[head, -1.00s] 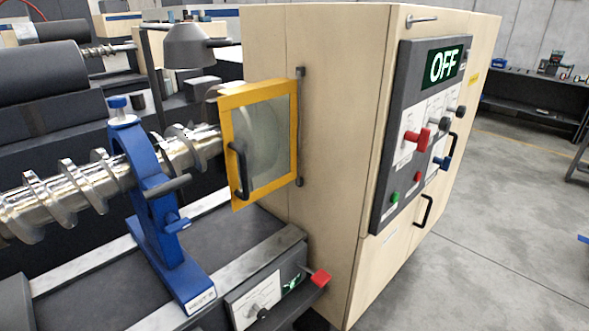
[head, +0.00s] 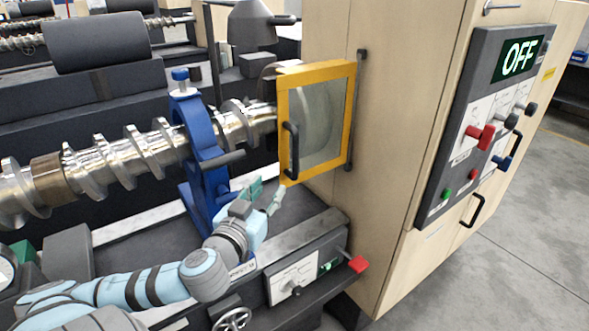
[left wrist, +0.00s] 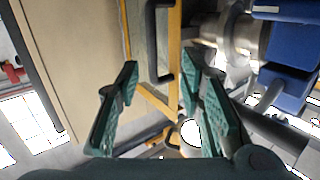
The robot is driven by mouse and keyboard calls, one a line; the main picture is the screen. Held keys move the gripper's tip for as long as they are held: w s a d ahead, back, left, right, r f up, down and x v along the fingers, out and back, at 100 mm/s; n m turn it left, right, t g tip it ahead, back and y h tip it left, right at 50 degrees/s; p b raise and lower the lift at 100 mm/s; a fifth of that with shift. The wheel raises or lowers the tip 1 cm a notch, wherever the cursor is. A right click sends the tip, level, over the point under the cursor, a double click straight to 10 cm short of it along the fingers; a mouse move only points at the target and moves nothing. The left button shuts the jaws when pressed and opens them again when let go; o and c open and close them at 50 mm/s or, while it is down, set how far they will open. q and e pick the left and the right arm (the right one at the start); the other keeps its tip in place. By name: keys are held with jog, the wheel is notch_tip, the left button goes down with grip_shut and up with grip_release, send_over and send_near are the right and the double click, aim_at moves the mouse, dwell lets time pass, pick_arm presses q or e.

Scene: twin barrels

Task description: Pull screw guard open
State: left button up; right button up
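The screw guard (head: 318,122) is a yellow-framed clear panel on the side of the beige cabinet, at the end of the steel screw. Its black handle (head: 291,150) is upright on the frame's left side. My left gripper (head: 264,194) is just below and left of the handle. In the left wrist view, the left gripper (left wrist: 158,82) is open and empty. The handle (left wrist: 153,40) lies ahead of its fingers there, apart from them, beside the yellow frame (left wrist: 174,60). My right gripper is not in view.
The blue steady rest (head: 202,150) holds the steel screw (head: 110,158) left of the guard. The beige cabinet (head: 395,130) with an OFF display (head: 520,56) stands right. A small panel with a red lever (head: 357,264) sits below the guard.

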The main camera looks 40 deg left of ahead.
aim_at(294, 153)
pick_arm(q)
jog(key=shift+t, duration=0.4)
jog(key=b+x, duration=0.1)
jog(key=x, duration=0.3)
jog(key=r+b+x, duration=0.1)
jog(key=x, duration=0.4)
jog(key=d+r+x, duration=0.1)
jog(key=x, duration=0.4)
jog(key=shift+w+b, duration=0.3)
jog(key=shift+b, duration=0.1)
jog(key=shift+w, duration=0.2)
grip_shut()
